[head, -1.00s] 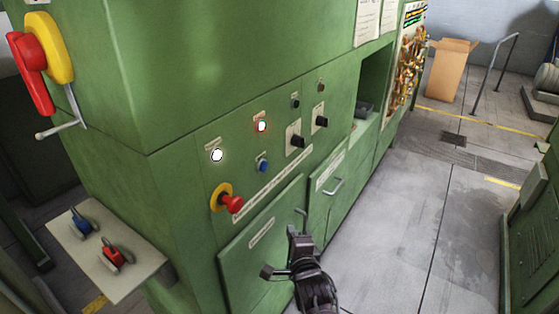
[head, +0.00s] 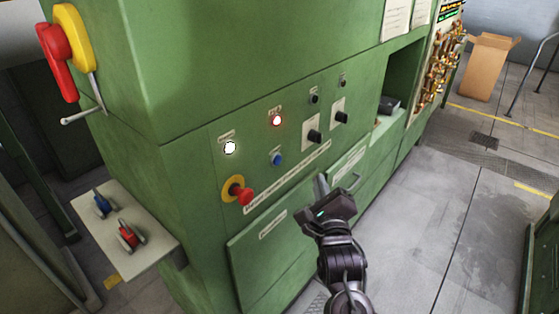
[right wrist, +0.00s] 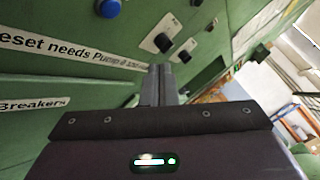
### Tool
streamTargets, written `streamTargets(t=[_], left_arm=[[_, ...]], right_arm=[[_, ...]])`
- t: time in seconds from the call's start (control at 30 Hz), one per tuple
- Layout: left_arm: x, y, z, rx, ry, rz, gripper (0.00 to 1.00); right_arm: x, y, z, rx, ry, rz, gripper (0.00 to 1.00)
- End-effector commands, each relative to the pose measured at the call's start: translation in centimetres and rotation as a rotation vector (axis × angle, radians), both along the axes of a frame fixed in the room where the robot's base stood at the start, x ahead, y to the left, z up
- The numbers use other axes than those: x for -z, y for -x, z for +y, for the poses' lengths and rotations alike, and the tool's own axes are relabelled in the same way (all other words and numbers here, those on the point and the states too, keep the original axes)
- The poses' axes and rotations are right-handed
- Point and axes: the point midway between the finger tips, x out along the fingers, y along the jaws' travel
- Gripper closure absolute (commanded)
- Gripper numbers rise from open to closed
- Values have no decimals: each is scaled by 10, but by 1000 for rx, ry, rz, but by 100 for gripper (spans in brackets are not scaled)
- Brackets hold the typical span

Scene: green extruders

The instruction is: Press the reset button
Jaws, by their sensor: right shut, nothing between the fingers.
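The green control panel (head: 300,110) carries a small blue button (head: 277,159), which I take to be the reset button, though its own label is too small to read. The button also shows at the top edge of the right wrist view (right wrist: 109,8). A long label below it (right wrist: 65,50) reads "...eset needs Pump...". My right gripper (head: 321,184) is shut and empty, below and to the right of the blue button and apart from it. In the right wrist view its closed fingers (right wrist: 160,80) point at the panel, below the black knobs. My left gripper is not in view.
A lit white lamp (head: 230,147), a lit red lamp (head: 277,120) and two black knobs (head: 315,136) surround the button. A red emergency knob (head: 243,197) sticks out at lower left.

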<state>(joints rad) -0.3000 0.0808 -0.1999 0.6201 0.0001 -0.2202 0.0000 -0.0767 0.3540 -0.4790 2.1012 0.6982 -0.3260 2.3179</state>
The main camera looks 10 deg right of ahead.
Motion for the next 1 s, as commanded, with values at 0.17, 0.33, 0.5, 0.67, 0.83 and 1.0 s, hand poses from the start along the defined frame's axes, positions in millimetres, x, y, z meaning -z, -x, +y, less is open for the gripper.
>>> streamTargets(t=[0.17, 0.33, 0.5, 0.67, 0.83, 1.0], left_arm=[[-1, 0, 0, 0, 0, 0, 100], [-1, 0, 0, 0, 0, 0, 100], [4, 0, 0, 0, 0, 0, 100], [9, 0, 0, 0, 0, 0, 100], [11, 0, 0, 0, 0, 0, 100], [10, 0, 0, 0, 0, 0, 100]], right_arm=[[-1, -14, 11, 0, -1, -3, 100], [-1, -34, 27, -1, -1, -2, 100], [2, -51, 40, 0, -4, -2, 100], [1, -62, 49, 1, -2, -1, 100], [1, -67, 52, -1, 1, 1, 100], [0, -67, 53, -1, 2, 1, 100]])
